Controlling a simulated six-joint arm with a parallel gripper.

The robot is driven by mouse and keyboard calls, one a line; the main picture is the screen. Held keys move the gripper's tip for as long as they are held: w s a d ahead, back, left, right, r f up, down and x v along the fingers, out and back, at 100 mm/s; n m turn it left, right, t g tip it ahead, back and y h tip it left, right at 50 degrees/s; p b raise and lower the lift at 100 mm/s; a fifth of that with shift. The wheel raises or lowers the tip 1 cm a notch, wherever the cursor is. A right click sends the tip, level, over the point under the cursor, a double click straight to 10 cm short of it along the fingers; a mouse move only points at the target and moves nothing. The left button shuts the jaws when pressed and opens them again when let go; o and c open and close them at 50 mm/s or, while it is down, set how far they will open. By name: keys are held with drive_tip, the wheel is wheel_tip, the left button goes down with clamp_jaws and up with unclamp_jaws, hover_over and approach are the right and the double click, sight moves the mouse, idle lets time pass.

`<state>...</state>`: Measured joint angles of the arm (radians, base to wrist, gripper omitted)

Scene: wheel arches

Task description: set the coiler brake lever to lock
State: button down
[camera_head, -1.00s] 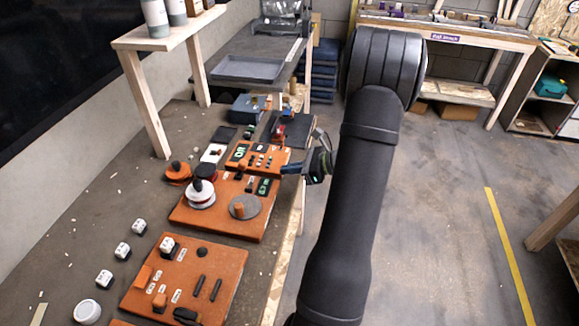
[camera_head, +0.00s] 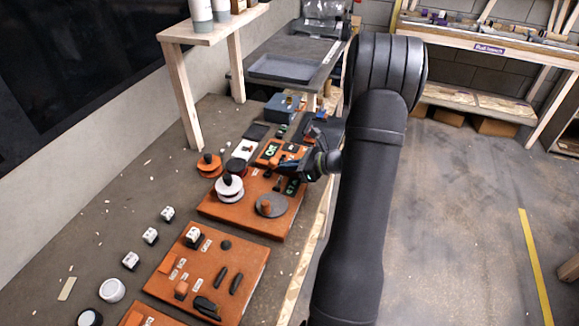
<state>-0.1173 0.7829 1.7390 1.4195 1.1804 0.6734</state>
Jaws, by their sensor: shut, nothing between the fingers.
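The middle orange panel (camera_head: 240,222) carries a grey disc (camera_head: 283,207) with an orange peg, a white-and-red spool (camera_head: 229,193) with a black top, and a small green display (camera_head: 292,187). Behind it, a smaller orange panel (camera_head: 262,160) bears another green display and is partly hidden by my gripper (camera_head: 281,164). My gripper is shut and empty, pointing left over the back of the middle panel and the front of the smaller one. I cannot tell which part is the coiler brake lever; labels are too small to read.
A nearer orange panel (camera_head: 235,262) has a dark knob and black handles. An orange spool (camera_head: 209,171) stands left of my gripper. White dice-like blocks and a white jar (camera_head: 112,290) lie along the left. A wooden shelf (camera_head: 205,32) stands behind. Open floor lies right.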

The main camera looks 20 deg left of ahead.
sight(274, 160)
drive_tip(key=shift+r, duration=0.1)
drive_tip(key=shift+a+r+h, duration=0.5)
drive_tip(key=shift+a+h, duration=0.05)
drive_tip(key=shift+h, duration=0.35)
drive_tip(key=shift+a+r+h, duration=0.45)
drive_tip(key=shift+a+h, duration=0.1)
drive_tip(key=shift+h, duration=0.35)
drive_tip(key=shift+a+r+h, duration=0.2)
drive_tip(key=shift+a+h, duration=0.25)
drive_tip(key=shift+h, duration=0.15)
drive_tip(key=shift+a+r+h, duration=0.2)
drive_tip(key=shift+a+h, duration=0.2)
drive_tip(key=shift+h, duration=0.2)
drive_tip(key=shift+a+r, duration=0.1)
drive_tip(key=shift+a, duration=0.35)
drive_tip(key=shift+r, duration=0.8)
